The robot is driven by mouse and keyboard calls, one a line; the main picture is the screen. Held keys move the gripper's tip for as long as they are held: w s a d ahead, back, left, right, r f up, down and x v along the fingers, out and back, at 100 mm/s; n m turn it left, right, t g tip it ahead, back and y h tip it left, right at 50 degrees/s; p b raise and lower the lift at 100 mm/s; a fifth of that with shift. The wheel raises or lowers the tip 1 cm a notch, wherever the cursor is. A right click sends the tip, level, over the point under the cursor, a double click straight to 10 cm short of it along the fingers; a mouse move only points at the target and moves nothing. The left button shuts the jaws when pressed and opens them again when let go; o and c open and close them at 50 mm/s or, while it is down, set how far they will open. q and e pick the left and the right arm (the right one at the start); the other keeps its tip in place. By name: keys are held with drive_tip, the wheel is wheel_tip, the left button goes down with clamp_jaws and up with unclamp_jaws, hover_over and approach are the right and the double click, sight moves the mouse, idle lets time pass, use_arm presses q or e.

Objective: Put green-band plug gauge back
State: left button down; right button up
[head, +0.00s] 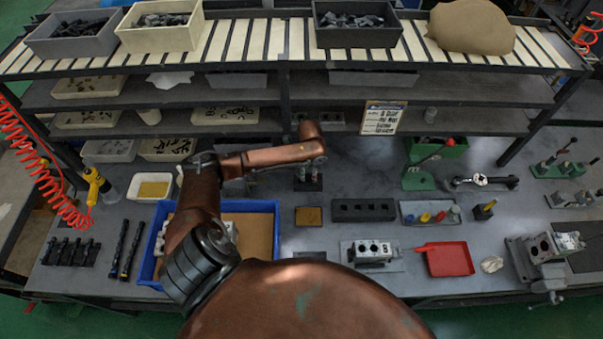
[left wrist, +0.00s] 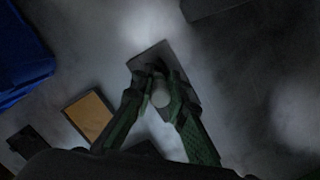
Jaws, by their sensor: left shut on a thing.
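My left gripper (head: 307,172) is at the back middle of the bench, over a small dark stand (head: 308,185). In the left wrist view the left gripper (left wrist: 159,88) has its two fingers closed around a pale, round-ended piece (left wrist: 160,98), which looks like the plug gauge seen end-on. A flat grey plate (left wrist: 150,56), likely the stand's base, lies below the fingers. The fingers hide most of the piece. No green band can be made out, and I cannot tell whether the piece touches the stand. My right gripper is not in view.
A brown pad (head: 308,216) and a black block with holes (head: 363,210) lie in front of the stand. A blue tray (head: 277,244) is to the left. A grey tray of coloured plugs (head: 430,213) and a green press (head: 419,177) stand to the right. Shelves (head: 450,91) rise behind.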

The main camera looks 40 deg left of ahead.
use_arm(q)
drive_tip(key=shift+f, duration=0.85)
drive_tip(key=c, duration=1.9)
unclamp_jaws()
drive_tip(key=shift+f, duration=0.15)
wheel_tip(320, 180, up, 12)
drive_tip(key=d, duration=0.1)
drive_tip(key=shift+d, duration=0.4)
